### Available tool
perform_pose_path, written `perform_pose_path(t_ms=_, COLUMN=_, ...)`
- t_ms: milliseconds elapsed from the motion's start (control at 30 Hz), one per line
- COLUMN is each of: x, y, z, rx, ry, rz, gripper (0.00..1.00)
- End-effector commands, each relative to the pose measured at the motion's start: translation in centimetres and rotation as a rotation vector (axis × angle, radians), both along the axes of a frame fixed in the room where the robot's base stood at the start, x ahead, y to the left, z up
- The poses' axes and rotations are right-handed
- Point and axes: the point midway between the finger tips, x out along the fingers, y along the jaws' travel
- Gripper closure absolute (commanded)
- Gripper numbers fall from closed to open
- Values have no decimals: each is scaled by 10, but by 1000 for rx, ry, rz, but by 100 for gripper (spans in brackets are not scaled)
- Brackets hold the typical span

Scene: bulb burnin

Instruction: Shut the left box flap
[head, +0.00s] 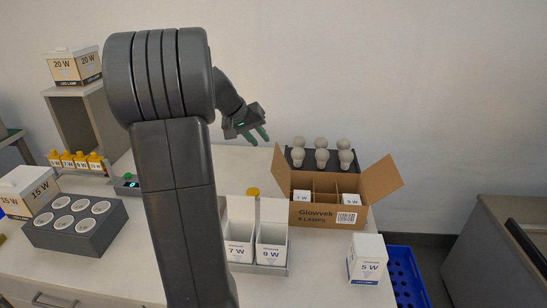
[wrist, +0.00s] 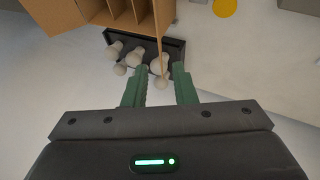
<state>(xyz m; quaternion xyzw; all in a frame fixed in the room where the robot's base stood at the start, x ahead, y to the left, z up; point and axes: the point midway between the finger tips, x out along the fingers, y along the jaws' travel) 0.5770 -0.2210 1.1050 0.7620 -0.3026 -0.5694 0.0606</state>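The open cardboard box (head: 317,216), printed "Glowvek", stands at the right of the bench. Its left flap (head: 281,172) stands up, leaning outward to the left. Its right flap (head: 381,179) is splayed out to the right. In the wrist view the box (wrist: 163,14) is at the top, with the left flap (wrist: 184,22) seen nearly edge-on. My gripper (head: 257,136) is above and a little left of the left flap's top. Its green fingers (wrist: 160,70) are apart and empty. I cannot tell whether they touch the flap.
A dark tray of several bulbs (head: 296,158) stands behind the box. A blue crate (head: 401,262) is beyond the bench edge.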

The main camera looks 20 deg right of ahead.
Motion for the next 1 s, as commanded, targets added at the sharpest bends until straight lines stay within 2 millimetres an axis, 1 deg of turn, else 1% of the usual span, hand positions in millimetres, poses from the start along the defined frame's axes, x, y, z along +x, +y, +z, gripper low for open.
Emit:
perform_pose_path(t_ms=167, x=3, y=-13, z=-20, rx=1, ry=6, rz=-2, gripper=75)
perform_pose_path(t_ms=400, x=11, y=-41, z=-64, rx=1, ry=6, rz=-2, gripper=75)
perform_pose_path(t_ms=600, x=17, y=-60, z=-93, rx=1, ry=4, rz=-1, gripper=75)
perform_pose_path(t_ms=700, x=20, y=-66, z=-103, rx=1, ry=4, rz=0, gripper=75)
perform_pose_path(t_ms=800, x=21, y=-69, z=-109, rx=2, ry=2, rz=0, gripper=75)
perform_pose_path(t_ms=1000, x=22, y=-71, z=-112, rx=1, ry=2, rz=2, gripper=75)
